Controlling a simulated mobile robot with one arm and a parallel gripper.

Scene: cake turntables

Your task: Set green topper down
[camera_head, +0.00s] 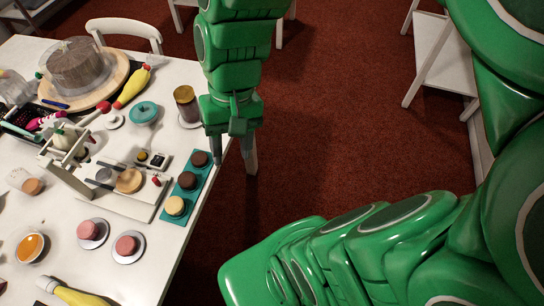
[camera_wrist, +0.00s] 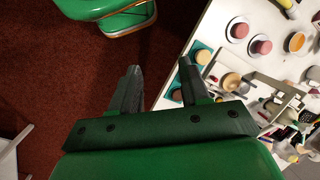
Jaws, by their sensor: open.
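My gripper (camera_head: 233,158) hangs at the right edge of the white table, beside a teal tray, with one finger close to the table edge and the other over the red floor. In the wrist view the two fingers (camera_wrist: 158,70) are wide apart with nothing between them. The teal tray (camera_head: 207,171) holds a dark brown cake (camera_head: 200,159), a brown cake (camera_head: 187,180) and a pale yellow cake (camera_head: 175,206). I cannot make out a green topper in either view. Part of the tray is hidden by a finger in the wrist view.
Red carpet (camera_head: 330,130) is open to the right.

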